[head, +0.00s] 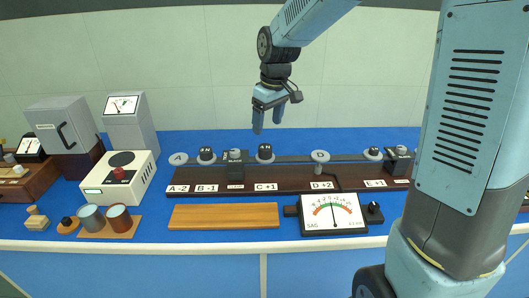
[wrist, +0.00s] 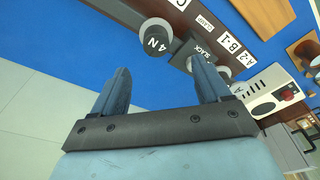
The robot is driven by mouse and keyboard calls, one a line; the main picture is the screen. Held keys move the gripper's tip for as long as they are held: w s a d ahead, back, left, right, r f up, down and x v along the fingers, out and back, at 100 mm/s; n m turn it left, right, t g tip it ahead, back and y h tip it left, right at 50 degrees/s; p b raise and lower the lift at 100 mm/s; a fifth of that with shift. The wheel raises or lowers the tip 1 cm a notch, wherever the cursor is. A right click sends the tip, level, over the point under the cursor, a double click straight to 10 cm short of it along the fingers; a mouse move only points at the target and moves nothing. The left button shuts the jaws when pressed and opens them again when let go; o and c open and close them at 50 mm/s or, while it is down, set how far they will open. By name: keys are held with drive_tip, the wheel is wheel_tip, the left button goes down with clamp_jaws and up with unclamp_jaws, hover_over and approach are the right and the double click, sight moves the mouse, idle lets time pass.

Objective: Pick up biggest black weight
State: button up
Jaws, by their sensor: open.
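Several dark round weights stand along the back of the brown rack (head: 250,182). The one near the C plate, a dark weight (head: 265,153), looks the largest of them in the head view. In the wrist view a dark cylinder marked 4 N (wrist: 156,40) appears to be this weight, just beyond the fingertips. Smaller dark weights stand to its left (head: 207,155) and right (head: 373,153). My gripper (head: 267,118) is open and empty, pointing down above the weight near C, apart from it. Its fingers also show in the wrist view (wrist: 162,78).
An analogue meter (head: 333,214) and a bare wooden board (head: 224,215) lie in front. A white instrument (head: 120,180) stands left.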

sight(265, 146)
drive_tip(key=f, duration=0.5)
drive_tip(key=shift+w+a+f, duration=0.1)
drive_tip(key=shift+w+a, duration=0.1)
drive_tip(key=shift+w, duration=0.1)
drive_tip(key=shift+w+a+f, duration=0.1)
drive_tip(key=shift+w+f, duration=0.1)
drive_tip(key=shift+f, duration=0.65)
drive_tip(key=shift+w+d+f, duration=0.1)
drive_tip(key=shift+w+f, duration=0.05)
drive_tip(key=shift+f, duration=0.7)
drive_tip(key=shift+w+a+f, duration=0.1)
drive_tip(key=shift+w+f, duration=0.1)
drive_tip(key=shift+f, duration=0.65)
clamp_jaws()
